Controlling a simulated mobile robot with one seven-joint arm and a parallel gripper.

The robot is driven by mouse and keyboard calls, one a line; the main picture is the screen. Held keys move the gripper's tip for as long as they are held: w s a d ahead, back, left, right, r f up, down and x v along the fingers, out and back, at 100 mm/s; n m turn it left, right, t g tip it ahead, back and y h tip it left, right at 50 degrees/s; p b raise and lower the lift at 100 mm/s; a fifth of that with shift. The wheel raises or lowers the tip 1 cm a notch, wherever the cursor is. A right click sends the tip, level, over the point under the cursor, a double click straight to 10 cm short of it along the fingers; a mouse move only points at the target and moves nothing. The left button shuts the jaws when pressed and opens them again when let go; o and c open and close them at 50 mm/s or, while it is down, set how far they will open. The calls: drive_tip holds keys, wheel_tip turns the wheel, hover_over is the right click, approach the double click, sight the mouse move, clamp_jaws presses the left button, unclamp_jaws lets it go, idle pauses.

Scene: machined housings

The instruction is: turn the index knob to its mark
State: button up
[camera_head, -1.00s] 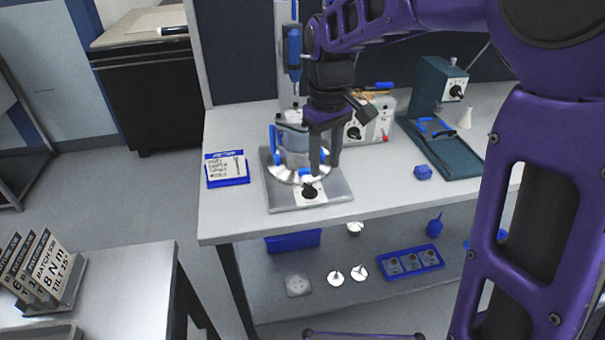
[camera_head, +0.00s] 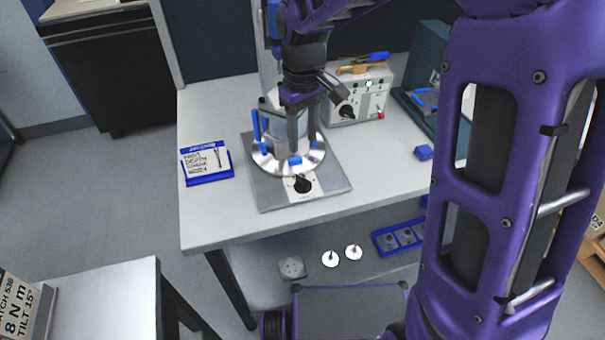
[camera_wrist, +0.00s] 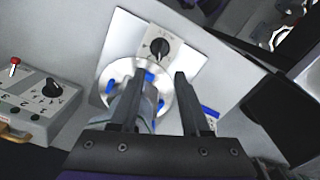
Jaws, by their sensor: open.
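The index knob (camera_head: 303,184) is a black knob on a white dial plate at the front of a flat grey base plate (camera_head: 268,199). It also shows in the wrist view (camera_wrist: 159,46), beyond my fingertips. Behind it stands a round silver disc (camera_head: 262,162) with blue clamps and a housing on it, partly hidden by my gripper. My gripper (camera_head: 303,140) is open and empty, pointing down above the disc, behind the knob and apart from it. In the wrist view my two fingers (camera_wrist: 158,84) straddle part of the disc. The mark is too small to read.
A grey control box (camera_head: 362,100) with another black knob and a red button stands behind right. A blue-edged card (camera_head: 206,160) lies left of the base plate. A small blue block (camera_head: 424,152) lies right. The lower shelf holds a blue tray (camera_head: 398,237) and discs.

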sight(303, 179)
wheel_tip(303, 179, down, 12)
drive_tip(key=shift+f+b, duration=0.25)
drive_tip(key=shift+b, duration=0.3)
clamp_jaws()
